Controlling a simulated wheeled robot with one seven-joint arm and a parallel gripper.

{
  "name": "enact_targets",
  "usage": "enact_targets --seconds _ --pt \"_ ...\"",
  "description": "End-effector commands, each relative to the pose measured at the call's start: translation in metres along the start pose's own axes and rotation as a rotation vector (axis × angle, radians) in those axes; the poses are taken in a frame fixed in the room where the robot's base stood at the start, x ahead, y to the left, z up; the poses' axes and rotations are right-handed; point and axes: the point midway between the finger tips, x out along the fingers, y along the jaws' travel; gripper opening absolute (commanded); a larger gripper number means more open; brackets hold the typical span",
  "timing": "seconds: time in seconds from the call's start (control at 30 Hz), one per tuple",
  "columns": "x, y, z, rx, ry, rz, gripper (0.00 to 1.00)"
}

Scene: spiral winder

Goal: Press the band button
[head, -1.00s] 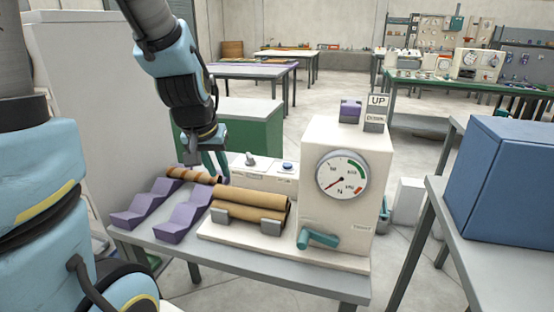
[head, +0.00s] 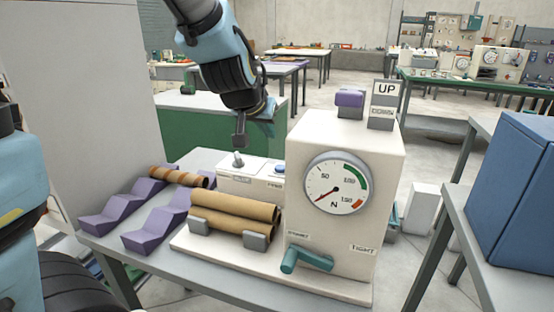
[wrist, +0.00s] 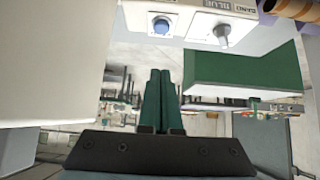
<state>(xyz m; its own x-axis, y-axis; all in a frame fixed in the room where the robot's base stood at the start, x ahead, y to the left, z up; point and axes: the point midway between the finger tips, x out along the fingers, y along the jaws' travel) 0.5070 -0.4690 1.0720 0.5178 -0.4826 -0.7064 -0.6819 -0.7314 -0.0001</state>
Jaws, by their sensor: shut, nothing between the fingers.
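A white control box (head: 235,182) stands behind the paper tubes in the head view, with a blue round button (head: 280,169) and a grey toggle knob (head: 238,160). The wrist view shows the blue button (wrist: 161,25) and the knob (wrist: 222,32) at the top.
The white winder housing (head: 345,225) with gauge (head: 337,184), purple block (head: 349,97) and teal crank (head: 305,260) stands right of the box. Brown tubes (head: 235,210) lie in front. Purple cradles (head: 155,225) are at left. A green cabinet (head: 190,135) stands behind.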

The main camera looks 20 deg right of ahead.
Motion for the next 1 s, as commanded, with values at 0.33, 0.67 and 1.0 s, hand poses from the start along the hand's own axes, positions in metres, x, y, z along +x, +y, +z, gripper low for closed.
enact_targets --seconds 0.33,0.67,1.0 --pt "0.042 -0.001 0.004 -0.001 -0.004 -0.003 0.0" --pt "0.101 -0.001 0.001 -0.002 -0.004 -0.001 0.0" --pt "0.127 0.0 0.027 -0.001 -0.002 0.0 0.0"
